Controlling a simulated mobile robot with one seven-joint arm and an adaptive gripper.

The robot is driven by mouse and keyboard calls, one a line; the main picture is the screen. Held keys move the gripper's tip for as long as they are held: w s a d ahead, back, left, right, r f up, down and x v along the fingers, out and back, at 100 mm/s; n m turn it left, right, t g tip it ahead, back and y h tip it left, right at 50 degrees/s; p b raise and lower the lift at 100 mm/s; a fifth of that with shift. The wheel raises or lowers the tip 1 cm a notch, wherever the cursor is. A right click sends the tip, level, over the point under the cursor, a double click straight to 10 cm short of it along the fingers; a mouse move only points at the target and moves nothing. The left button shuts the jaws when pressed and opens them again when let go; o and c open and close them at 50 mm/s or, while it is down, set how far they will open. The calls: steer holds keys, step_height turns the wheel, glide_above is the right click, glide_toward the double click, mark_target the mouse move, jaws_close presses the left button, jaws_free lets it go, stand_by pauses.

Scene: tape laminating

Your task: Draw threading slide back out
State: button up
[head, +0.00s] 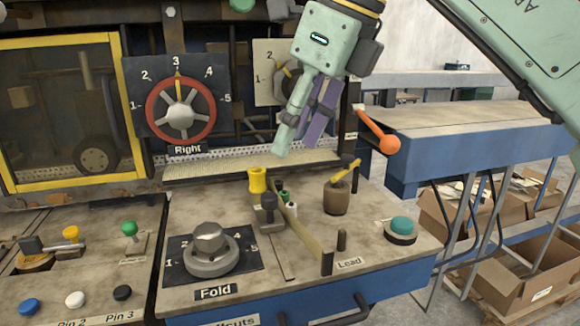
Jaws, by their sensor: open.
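My gripper (297,148) hangs pointing down above the back of the worktop, with its fingers apart and nothing seen between them. No part is labelled as the threading slide. A straight slot with a dark block and upright handle (268,207) runs forward on the worktop (385,262), left of a thin tan strip (303,229). The strip runs from the back to a dark post (327,263) beside the "Lead" label (350,263). I cannot tell which of these is the slide. The gripper is above and behind them, apart from both.
A yellow spool-like piece (257,180), a brown pot (337,198) with a yellow-handled tool, and a teal button (400,226) stand on the worktop. The Fold knob (209,243) is front left. An orange-ended lever (387,143) juts out at right. The red Right dial (180,110) is behind.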

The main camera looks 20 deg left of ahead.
mark_target(270, 195)
steer(key=x, duration=0.5)
steer(key=p+x, duration=0.1)
steer(key=x, duration=0.4)
steer(key=shift+w+f, duration=0.25)
steer(key=shift+f, duration=0.05)
steer(key=shift+c, duration=0.5)
jaws_close()
